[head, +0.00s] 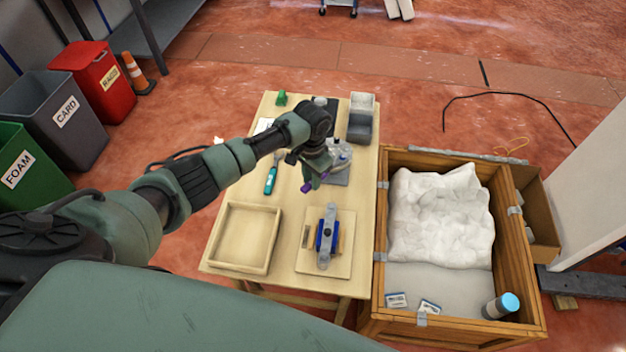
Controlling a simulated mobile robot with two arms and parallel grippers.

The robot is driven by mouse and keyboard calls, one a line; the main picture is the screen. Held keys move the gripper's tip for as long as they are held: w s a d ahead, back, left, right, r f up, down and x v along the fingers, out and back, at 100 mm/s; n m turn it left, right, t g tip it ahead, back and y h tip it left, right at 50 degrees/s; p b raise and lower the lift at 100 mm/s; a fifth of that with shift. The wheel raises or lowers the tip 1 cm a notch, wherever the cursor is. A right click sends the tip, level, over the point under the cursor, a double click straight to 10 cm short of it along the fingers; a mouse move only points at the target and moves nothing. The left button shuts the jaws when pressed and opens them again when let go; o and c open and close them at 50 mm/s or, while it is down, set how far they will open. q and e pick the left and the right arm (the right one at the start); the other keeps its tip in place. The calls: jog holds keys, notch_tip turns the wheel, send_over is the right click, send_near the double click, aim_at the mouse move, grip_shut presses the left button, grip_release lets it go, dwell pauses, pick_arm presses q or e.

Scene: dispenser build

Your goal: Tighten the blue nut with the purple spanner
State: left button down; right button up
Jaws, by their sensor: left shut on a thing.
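My left gripper (318,176) is above the middle of the wooden table, shut on the purple spanner (307,187). Only small purple bits of the spanner show beside the fingers; the rest is hidden. A blue part (326,236), which looks like the blue nut, sits with a grey upright piece on a light wooden board (304,266) at the table's near right. The spanner is apart from it, farther back on the table and above it. The exact shape of the nut is too small to tell. My right gripper is not in view.
An empty shallow wooden tray (226,262) lies left of the board. A teal-handled tool (270,181) lies behind the tray. Grey bins (360,126) stand at the table's back right. A wooden crate (380,215) with white packing (440,215) stands close on the right.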

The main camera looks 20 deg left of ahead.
pick_arm(q)
jog(key=shift+w+a+m+b, duration=0.2)
jog(key=shift+w+a+m, duration=0.05)
jog(key=shift+a+m, duration=0.2)
jog(key=shift+w+a+m+b, duration=0.2)
jog(key=shift+a+m, duration=0.25)
jog(key=shift+s+d+n+p, duration=0.3)
jog(key=shift+d+n+p, duration=0.3)
jog(key=shift+p, duration=0.25)
jog(key=shift+a, duration=0.1)
jog(key=shift+r, duration=0.1)
jog(key=shift+r+p, duration=1.9)
jog(key=shift+p, duration=0.2)
